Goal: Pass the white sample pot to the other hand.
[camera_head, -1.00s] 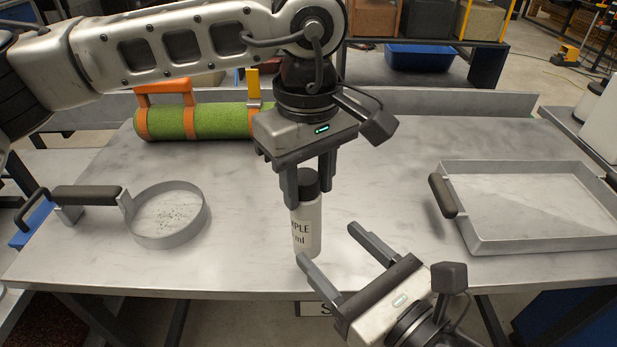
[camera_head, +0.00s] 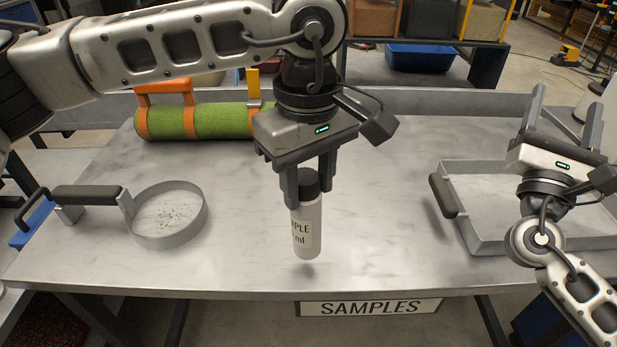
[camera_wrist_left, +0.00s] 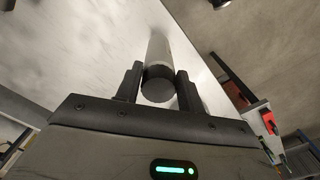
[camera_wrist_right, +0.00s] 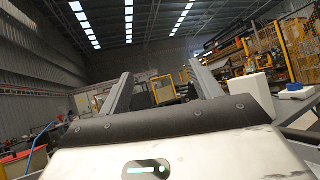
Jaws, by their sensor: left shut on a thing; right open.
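The white sample pot (camera_head: 307,228) has a dark cap and black lettering. It hangs upright in my left gripper (camera_head: 309,190), which is shut on its cap end from above, over the front middle of the table. In the left wrist view the pot (camera_wrist_left: 158,50) shows between the fingers (camera_wrist_left: 157,85). My right gripper (camera_head: 563,112) is open and empty, over the tray at the right, with its fingers pointing up and away from the pot. The right wrist view shows only the hall between its fingers (camera_wrist_right: 159,88).
A grey tray (camera_head: 473,240) with a dark handle lies at the right. A round sieve (camera_head: 168,242) with a dark handle lies at the left. A green turf roll (camera_head: 220,121) with orange straps lies at the back left. The middle of the table is clear.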

